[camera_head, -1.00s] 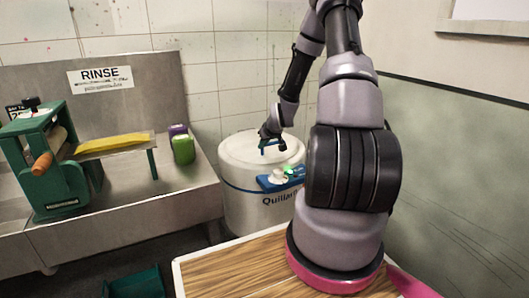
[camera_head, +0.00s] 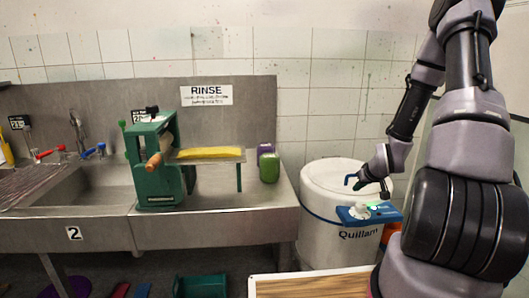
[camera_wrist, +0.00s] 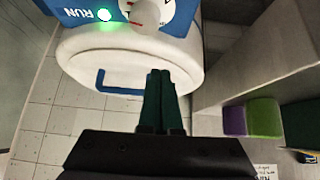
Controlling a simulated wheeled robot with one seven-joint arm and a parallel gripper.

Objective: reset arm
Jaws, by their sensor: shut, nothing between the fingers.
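My arm reaches in from the right of the head view. I cannot tell how far the fingers are above the lid.
The machine's blue control panel (camera_head: 355,214) has a lit green light. A steel sink bench (camera_head: 215,225) stands left of it, with a green hand-cranked press (camera_head: 155,165) and green (camera_head: 269,168) and purple blocks. My wood-topped surface (camera_head: 310,286) is in front.

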